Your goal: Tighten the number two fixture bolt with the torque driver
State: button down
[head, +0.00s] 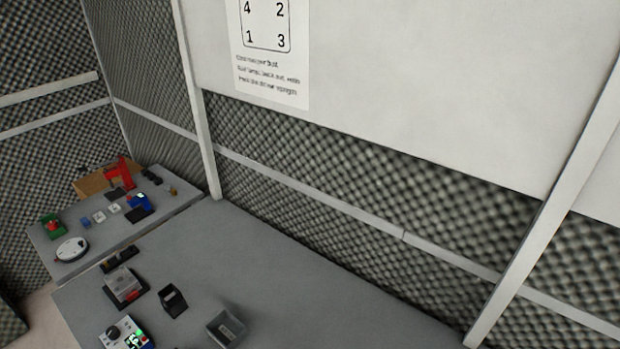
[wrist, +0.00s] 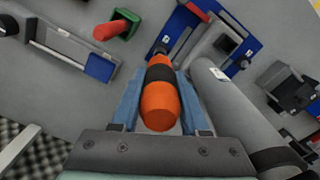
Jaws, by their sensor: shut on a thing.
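My gripper (wrist: 160,85) is in the wrist view with its two blue fingers on either side of an orange and black handle, which looks like the torque driver (wrist: 159,105). The gripper is shut on this handle. The driver's tip is hidden or too small to make out. A grey block on a black base (head: 123,286) stands on the near table in the head view; I cannot tell whether it is the fixture. No number two bolt can be made out. My gripper does not show in the head view.
A wall sheet (head: 268,50) shows 4, 2, 1 and 3 in a square. The near table (head: 290,290) holds dark open boxes (head: 173,299) and a lit device (head: 125,334); its right part is clear. A grey cylinder (wrist: 235,110) lies close right of the gripper.

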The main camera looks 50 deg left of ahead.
jog(key=shift+f+b, duration=0.45)
jog(key=shift+f, duration=0.2)
dwell(0.5)
jog(key=shift+r+p, duration=0.15)
jog(key=shift+p, duration=0.15)
jog(key=shift+f, duration=0.35)
dwell(1.8)
jog(key=shift+r, duration=0.15)
notch_tip(320, 180, up, 5)
jog(key=p, duration=0.5)
dwell(0.6)
